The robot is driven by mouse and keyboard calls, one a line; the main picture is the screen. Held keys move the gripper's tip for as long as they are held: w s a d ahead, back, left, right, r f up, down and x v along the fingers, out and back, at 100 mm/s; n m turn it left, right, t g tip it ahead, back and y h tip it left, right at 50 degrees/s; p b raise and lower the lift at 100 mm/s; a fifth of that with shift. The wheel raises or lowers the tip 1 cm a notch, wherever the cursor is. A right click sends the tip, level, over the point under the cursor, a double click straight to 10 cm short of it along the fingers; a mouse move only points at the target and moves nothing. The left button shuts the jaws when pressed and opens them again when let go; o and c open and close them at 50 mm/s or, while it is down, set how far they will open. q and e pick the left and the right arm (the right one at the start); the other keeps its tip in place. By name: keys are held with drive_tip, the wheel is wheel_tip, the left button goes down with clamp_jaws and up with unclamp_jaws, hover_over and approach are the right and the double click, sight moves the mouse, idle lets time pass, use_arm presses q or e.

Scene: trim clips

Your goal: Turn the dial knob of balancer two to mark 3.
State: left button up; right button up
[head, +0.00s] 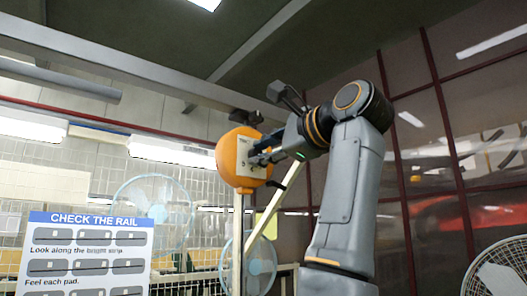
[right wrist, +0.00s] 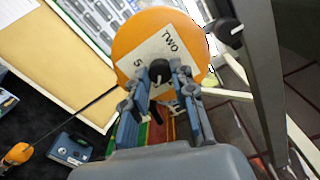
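Balancer two (head: 232,158) is a round orange housing hung from the overhead rail in the head view. In the right wrist view its orange face (right wrist: 130,38) carries a pale plate reading TWO, with a digit that looks like 5 near the left finger. The dark dial knob (right wrist: 160,71) sits on the plate between my right fingertips. My right gripper (head: 264,157) reaches the housing from the right. In the right wrist view its fingers (right wrist: 160,75) flank the knob closely and look shut on it. The knob's pointer and the other marks are hidden. My left gripper is not in view.
A metal rail (head: 130,68) runs overhead. A sign headed CHECK THE RAIL (head: 90,250) stands at lower left. Several fans, one blue (head: 152,212), stand behind. The right wrist view shows a small orange piece on a cord (right wrist: 18,153) and a blue-grey box (right wrist: 72,148).

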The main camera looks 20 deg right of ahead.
drive_tip(key=o, duration=0.4)
drive_tip(key=shift+c, duration=0.2)
drive_tip(key=v, duration=1.2)
